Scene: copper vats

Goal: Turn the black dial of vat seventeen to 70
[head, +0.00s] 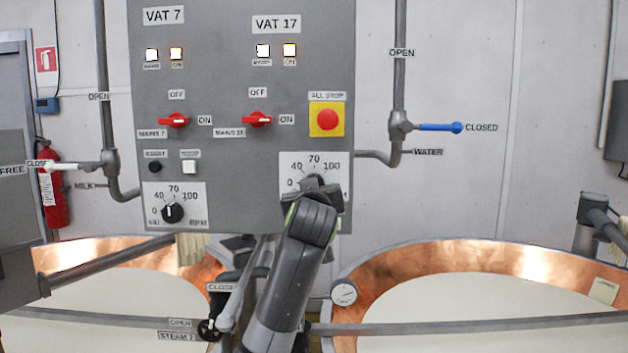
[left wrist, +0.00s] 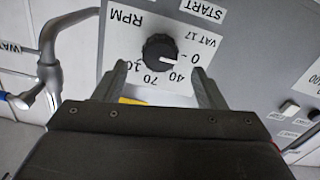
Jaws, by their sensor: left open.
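The black dial of vat seventeen (left wrist: 158,50) shows in the left wrist view on its white plate (left wrist: 122,42), which appears upside down there. Its white pointer line points at the 0 mark. My left gripper (left wrist: 160,72) is open, with one finger on each side of the dial in that picture. I cannot tell whether the fingertips reach around the dial or stop just short of it. In the head view, my left gripper (head: 314,190) is in front of the vat 17 plate (head: 290,162) and hides most of the dial. My right gripper is not in view.
The grey panel (head: 220,60) also carries the vat 7 dial (head: 172,212), red switches and a red all-stop button (head: 327,120) above the vat 17 plate. A water pipe with a blue handle (head: 440,127) is at right. Copper vats (head: 470,252) stand below.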

